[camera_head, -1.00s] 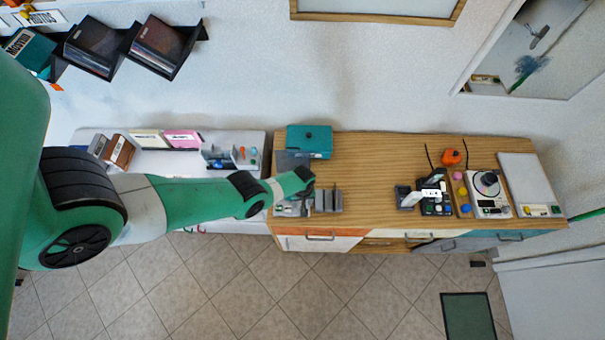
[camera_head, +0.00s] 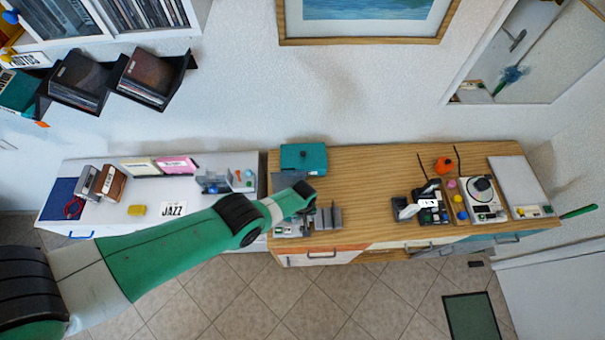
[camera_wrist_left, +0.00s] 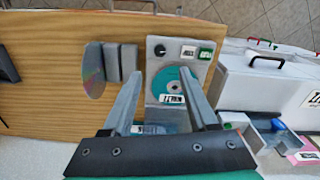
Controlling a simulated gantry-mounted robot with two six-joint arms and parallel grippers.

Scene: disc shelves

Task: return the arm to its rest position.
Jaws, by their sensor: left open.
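My left arm (camera_head: 160,252) reaches in from the lower left of the head view. My left gripper (camera_head: 308,208) is over the left end of the wooden counter, at a small grey device (camera_head: 292,228). In the left wrist view the gripper (camera_wrist_left: 159,77) is open, its two fingers apart. A teal disc (camera_wrist_left: 166,77) lies on the device between and beyond the fingers. The fingers show no hold on it. My right gripper is not in view.
Grey upright dividers (camera_head: 328,218) stand beside the device; a shiny disc (camera_wrist_left: 92,75) leans there in the wrist view. A teal box (camera_head: 303,158) stands behind. The wooden counter's middle (camera_head: 365,185) is clear. A white cabinet (camera_head: 110,222) adjoins on the left.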

